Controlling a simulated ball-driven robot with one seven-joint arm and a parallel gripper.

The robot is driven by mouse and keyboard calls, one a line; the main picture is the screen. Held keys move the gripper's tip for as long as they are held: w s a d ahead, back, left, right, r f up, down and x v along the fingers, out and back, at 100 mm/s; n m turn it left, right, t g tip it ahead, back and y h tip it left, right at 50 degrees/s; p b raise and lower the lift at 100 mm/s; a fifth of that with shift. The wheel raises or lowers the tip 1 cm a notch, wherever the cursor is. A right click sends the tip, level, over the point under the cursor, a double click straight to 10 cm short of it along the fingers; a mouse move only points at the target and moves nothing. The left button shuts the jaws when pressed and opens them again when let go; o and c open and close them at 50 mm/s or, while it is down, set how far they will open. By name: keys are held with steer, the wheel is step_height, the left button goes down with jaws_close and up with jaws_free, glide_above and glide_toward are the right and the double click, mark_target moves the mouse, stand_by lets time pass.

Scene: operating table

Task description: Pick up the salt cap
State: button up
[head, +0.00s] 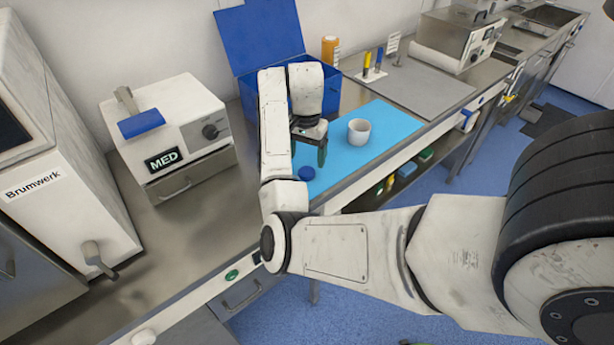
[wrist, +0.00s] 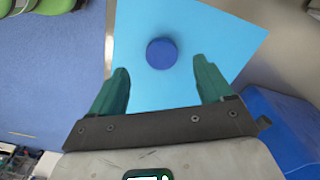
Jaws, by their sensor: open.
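The salt cap is most likely the small round blue cap (head: 306,173) lying on the light blue mat (head: 395,120), near the mat's left end in the head view. In the wrist view the blue cap (wrist: 161,53) lies on the mat (wrist: 135,35), ahead of the fingertips and roughly midway between them. My gripper (head: 322,155) is above the mat, between the cap and a white cup. Its green fingers (wrist: 162,75) are spread wide with nothing between them. The height of the fingers above the mat is hard to tell.
The white cup (head: 359,131) stands on the mat right of my gripper. A blue open-lidded box (head: 248,98) is behind my arm. A white MED device (head: 170,130) stands at the left. The counter's front edge runs close to the cap.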

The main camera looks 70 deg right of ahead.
mark_target(306, 172)
step_height(306, 172, down, 3)
steer(key=shift+d+r+b, duration=0.1)
steer(key=shift+r+b, duration=0.1)
steer(key=shift+b, duration=0.5)
steer(key=shift+f+p, duration=0.3)
steer(key=shift+p, duration=0.3)
steer(key=shift+w+f, duration=0.1)
steer(key=shift+f, duration=1.2)
steer(key=shift+c, duration=0.3)
steer(key=c, duration=1)
